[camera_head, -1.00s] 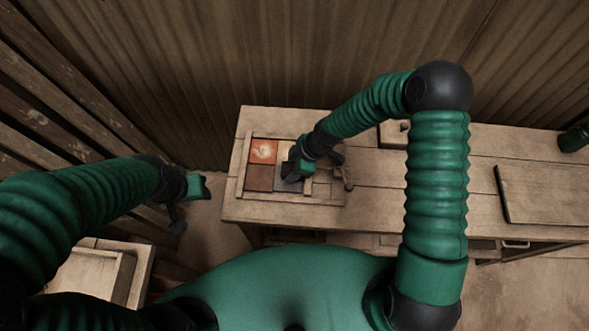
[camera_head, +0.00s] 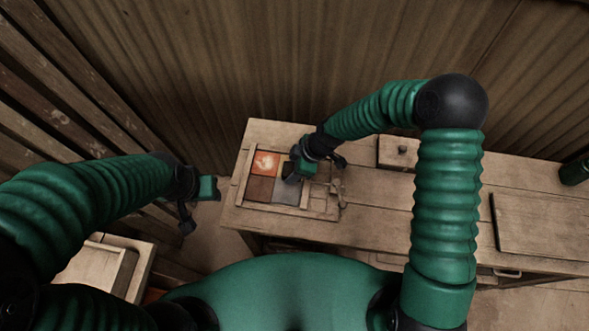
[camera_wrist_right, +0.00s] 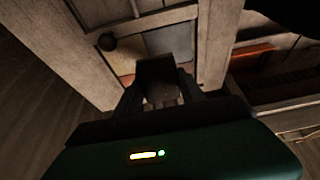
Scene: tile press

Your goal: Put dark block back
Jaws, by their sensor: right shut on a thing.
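My right gripper (camera_head: 291,175) is over the wooden tile frame (camera_head: 241,180) on the bench. In the right wrist view its fingers (camera_wrist_right: 160,98) are shut on a dark block (camera_wrist_right: 156,72). The block is above or at the frame; I cannot tell if it touches. In the frame are an orange patterned tile (camera_head: 265,162), a brown tile (camera_head: 260,188) and a grey tile (camera_head: 286,190). The gripper hides the frame's far right part. My left gripper (camera_head: 196,206) is open and empty, left of the bench.
A small wooden box with a dark knob (camera_head: 402,150) is at the bench's back. A flat board (camera_head: 540,222) lies at the right. A green cylinder (camera_head: 575,172) is at the far right edge. The bench middle (camera_head: 370,195) is clear. A slatted wall (camera_head: 60,110) is on the left.

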